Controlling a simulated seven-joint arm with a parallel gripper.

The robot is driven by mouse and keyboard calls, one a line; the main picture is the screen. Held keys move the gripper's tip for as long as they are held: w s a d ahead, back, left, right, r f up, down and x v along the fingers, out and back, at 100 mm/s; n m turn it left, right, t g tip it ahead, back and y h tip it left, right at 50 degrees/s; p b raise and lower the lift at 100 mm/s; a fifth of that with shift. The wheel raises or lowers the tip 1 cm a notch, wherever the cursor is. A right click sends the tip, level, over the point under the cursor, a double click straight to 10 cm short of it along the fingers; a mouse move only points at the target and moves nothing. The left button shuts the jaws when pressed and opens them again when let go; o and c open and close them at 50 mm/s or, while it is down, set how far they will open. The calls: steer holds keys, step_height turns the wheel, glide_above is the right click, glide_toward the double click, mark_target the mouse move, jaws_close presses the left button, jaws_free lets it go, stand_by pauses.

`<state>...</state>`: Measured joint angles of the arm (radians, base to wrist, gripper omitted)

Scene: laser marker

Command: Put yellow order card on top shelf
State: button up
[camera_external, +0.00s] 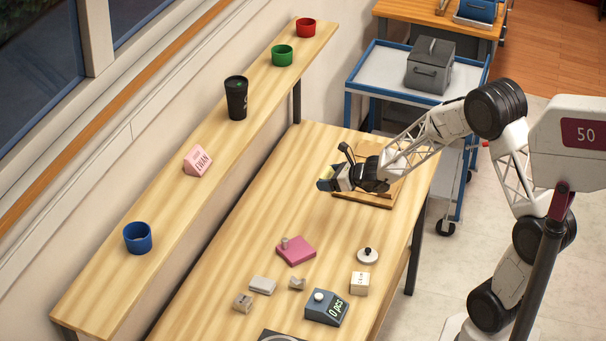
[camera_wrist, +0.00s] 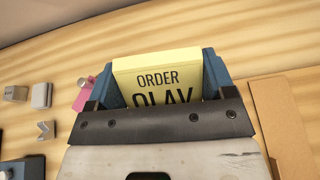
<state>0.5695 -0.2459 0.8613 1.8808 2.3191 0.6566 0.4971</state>
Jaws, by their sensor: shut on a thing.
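The yellow order card (camera_wrist: 155,72), printed "ORDER OLAV", is between the blue fingers of my gripper (camera_wrist: 163,88) in the wrist view. Its lower part is hidden behind the gripper's dark plate. In the external view my gripper (camera_external: 326,180) is shut on the card, above the far part of the workbench (camera_external: 235,250). Only a small yellow patch of the card (camera_external: 326,172) shows there. The top shelf (camera_external: 165,205) is a long wooden board along the wall, to the left of my gripper and apart from it.
On the shelf stand a blue cup (camera_external: 138,238), a pink "EWAN" card (camera_external: 198,160), a black cup (camera_external: 236,97), a green cup (camera_external: 282,55) and a red cup (camera_external: 306,27). Bare shelf lies between them. A wooden board (camera_external: 378,198) lies under my arm; a pink block (camera_external: 296,251) and a counting scale (camera_external: 327,307) are nearer.

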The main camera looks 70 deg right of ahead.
steer(key=w+a+r, duration=0.2)
steer(key=a+r, duration=0.7)
steer(key=r, duration=0.3)
steer(key=w+a+r, duration=0.3)
steer(key=a+r, duration=0.6)
steer(key=r, duration=0.3)
steer(key=w+a+r+y, duration=0.1)
steer(key=w+a+r, duration=0.1)
steer(key=a+r, duration=0.7)
steer(key=shift+w+a+r+n, duration=0.3)
steer(key=shift+r+n, duration=0.1)
steer(key=shift+r, duration=1.2)
glide_above(219, 136)
steer(key=shift+s+f, duration=0.45)
steer(key=shift+f, duration=0.25)
steer(key=shift+w, duration=0.2)
steer(key=shift+w, duration=0.15)
steer(key=shift+f, duration=0.15)
